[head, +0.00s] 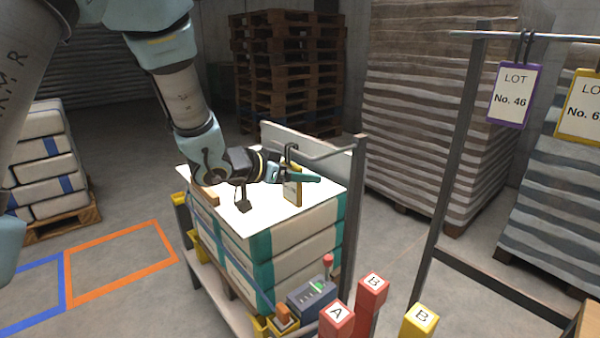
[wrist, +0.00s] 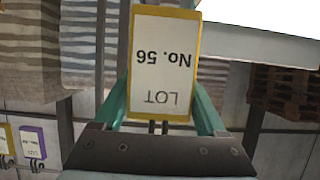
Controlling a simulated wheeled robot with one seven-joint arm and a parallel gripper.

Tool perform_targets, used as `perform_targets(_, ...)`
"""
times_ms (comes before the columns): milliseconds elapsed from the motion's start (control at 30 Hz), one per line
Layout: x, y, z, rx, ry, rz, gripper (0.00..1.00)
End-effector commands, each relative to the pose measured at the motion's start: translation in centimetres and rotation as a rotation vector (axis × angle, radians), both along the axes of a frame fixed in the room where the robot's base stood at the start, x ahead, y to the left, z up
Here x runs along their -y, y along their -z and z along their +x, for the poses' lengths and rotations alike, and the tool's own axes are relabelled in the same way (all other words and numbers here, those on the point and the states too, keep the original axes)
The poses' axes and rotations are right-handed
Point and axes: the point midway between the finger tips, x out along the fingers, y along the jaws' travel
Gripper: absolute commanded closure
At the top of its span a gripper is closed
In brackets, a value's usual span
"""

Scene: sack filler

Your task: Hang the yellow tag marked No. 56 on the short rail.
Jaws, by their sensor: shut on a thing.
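The yellow-framed tag marked No. 56 (wrist: 163,62) is between the teal fingers of my gripper (wrist: 160,108), upside down in the wrist view. In the head view the tag (head: 292,188) is nearly edge-on, and my gripper (head: 296,177) is shut on it above the white top of the sack stack. The tag's dark hook (head: 291,149) stands up above the fingers. The short grey rail (head: 325,152) runs left from a dark post, and its free end is close to the hook. I cannot tell whether the hook is around the rail or beside it.
A long rail (head: 530,36) at right carries a purple tag No. 46 (head: 510,95) and a yellow tag (head: 580,105), its number cut off. The sack stack (head: 300,235) is below my gripper. Red blocks (head: 371,295) and a yellow block (head: 419,322) stand in front.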

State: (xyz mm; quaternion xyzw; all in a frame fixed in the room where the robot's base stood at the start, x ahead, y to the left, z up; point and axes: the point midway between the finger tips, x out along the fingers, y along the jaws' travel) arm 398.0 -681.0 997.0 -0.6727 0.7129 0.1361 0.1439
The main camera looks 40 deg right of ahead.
Motion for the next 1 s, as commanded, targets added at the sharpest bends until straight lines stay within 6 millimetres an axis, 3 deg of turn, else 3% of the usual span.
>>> perform_targets(300,0.0,0.1,0.0,0.0,0.0,0.0,0.8)
perform_targets(333,0.0,0.1,0.0,0.0,0.0,0.0,0.23)
perform_targets(533,0.0,0.1,0.0,0.0,0.0,0.0,0.0)
perform_targets(833,-0.3,0.0,0.1,0.0,-0.001,0.0,0.0)
perform_targets(1000,-2.3,-0.8,0.3,0.001,-0.003,-0.002,0.0)
